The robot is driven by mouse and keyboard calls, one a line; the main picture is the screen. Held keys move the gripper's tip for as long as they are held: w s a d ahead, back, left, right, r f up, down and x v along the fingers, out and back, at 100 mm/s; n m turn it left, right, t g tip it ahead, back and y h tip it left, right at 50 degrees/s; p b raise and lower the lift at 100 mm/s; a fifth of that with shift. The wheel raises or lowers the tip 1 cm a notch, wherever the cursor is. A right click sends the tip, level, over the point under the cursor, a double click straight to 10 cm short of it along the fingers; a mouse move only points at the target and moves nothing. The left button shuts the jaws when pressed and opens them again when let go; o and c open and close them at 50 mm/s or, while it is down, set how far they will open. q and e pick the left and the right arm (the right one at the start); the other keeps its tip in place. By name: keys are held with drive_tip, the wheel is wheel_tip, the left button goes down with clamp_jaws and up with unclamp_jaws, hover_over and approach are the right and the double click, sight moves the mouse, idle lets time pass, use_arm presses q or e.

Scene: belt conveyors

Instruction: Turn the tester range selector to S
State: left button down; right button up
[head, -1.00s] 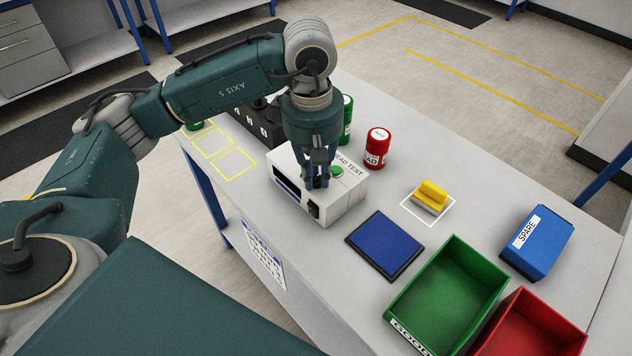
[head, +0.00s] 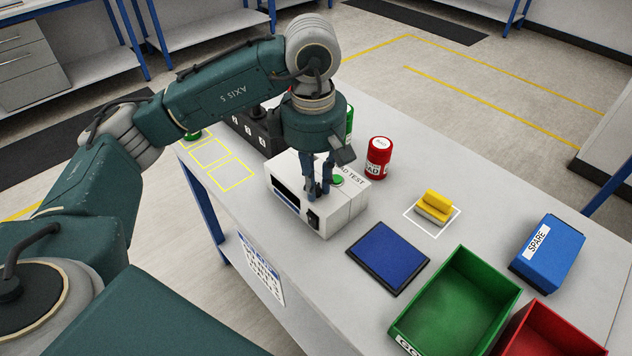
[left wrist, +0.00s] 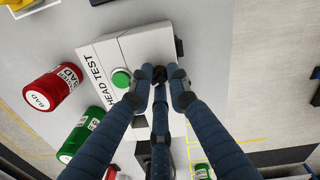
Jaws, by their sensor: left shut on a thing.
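The tester is a white box (head: 345,209) marked "HEAD TEST" on the grey bench, and it fills the upper middle of the left wrist view (left wrist: 128,50). Its range selector is a small black knob (left wrist: 160,73) on top, near the green button (left wrist: 121,78). My left gripper (head: 318,190) points down over the tester. Its fingers (left wrist: 163,82) are closed around the knob and hide most of it. I cannot read the scale letters or which mark the knob points to. My right gripper is out of view.
A red can (head: 378,158) and a green can (head: 349,122) stand behind the tester. A blue pad (head: 388,258), a yellow block (head: 436,203), a green bin (head: 455,300), a red bin (head: 550,335) and a blue SPARE box (head: 548,252) lie to the right.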

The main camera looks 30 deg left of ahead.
use_arm(q)
drive_tip(key=shift+w+r, duration=0.1)
drive_tip(key=c, duration=1.7)
unclamp_jaws()
drive_tip(key=shift+o, duration=0.2)
wheel_tip(320, 180, up, 12)
drive_tip(key=shift+s, duration=0.35)
